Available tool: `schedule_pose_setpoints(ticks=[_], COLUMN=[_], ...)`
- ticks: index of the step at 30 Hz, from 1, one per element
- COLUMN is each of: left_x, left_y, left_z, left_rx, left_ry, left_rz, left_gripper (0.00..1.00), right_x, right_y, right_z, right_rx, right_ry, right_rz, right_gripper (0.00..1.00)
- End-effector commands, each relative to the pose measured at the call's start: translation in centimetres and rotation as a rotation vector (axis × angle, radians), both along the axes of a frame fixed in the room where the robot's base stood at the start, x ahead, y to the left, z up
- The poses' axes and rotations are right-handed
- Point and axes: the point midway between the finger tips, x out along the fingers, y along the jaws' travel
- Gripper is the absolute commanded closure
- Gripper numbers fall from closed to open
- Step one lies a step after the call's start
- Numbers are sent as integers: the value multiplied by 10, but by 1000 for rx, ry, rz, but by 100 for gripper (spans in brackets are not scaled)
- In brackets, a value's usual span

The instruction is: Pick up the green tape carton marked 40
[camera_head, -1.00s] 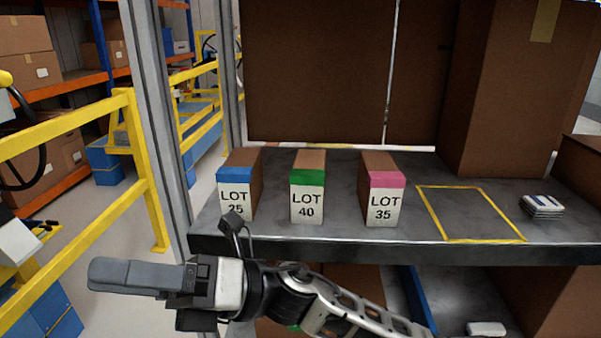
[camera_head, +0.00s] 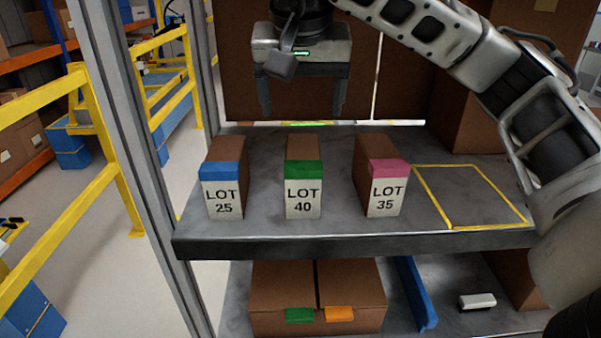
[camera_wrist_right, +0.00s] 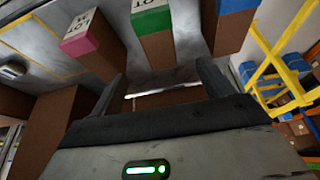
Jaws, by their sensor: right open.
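The carton with green tape marked LOT 40 (camera_head: 303,189) stands upright on the grey shelf (camera_head: 330,235), in the middle of a row of three. In the right wrist view the green-taped carton (camera_wrist_right: 153,26) shows at the top centre, beyond the fingertips. My right gripper (camera_head: 303,112) is open and empty, its fingers pointing down above and behind the green-taped carton, apart from it. Its two fingers (camera_wrist_right: 163,75) also show in the right wrist view. My left gripper is not in view.
A blue-taped LOT 25 carton (camera_head: 223,192) stands to the left and a pink-taped LOT 35 carton (camera_head: 385,190) to the right, with gaps between. A yellow outlined square (camera_head: 470,195) on the shelf is empty. Large brown boxes (camera_head: 250,95) stand behind. A grey post (camera_head: 140,170) is at left.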

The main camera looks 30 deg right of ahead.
Motion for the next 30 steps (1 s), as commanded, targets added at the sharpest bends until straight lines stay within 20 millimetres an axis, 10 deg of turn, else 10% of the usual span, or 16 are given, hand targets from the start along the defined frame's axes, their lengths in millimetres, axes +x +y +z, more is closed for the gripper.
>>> schedule_pose_setpoints(ticks=[8, 30], left_x=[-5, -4], left_y=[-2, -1], left_z=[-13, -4], left_rx=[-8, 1], left_ry=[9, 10], left_rz=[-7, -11], left_gripper=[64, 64], right_x=[19, 44], right_y=[-12, -32], right_z=[-61, -128], right_rx=[5, 5], right_ry=[7, 2], right_rz=[-1, 1], right_gripper=[20, 20])
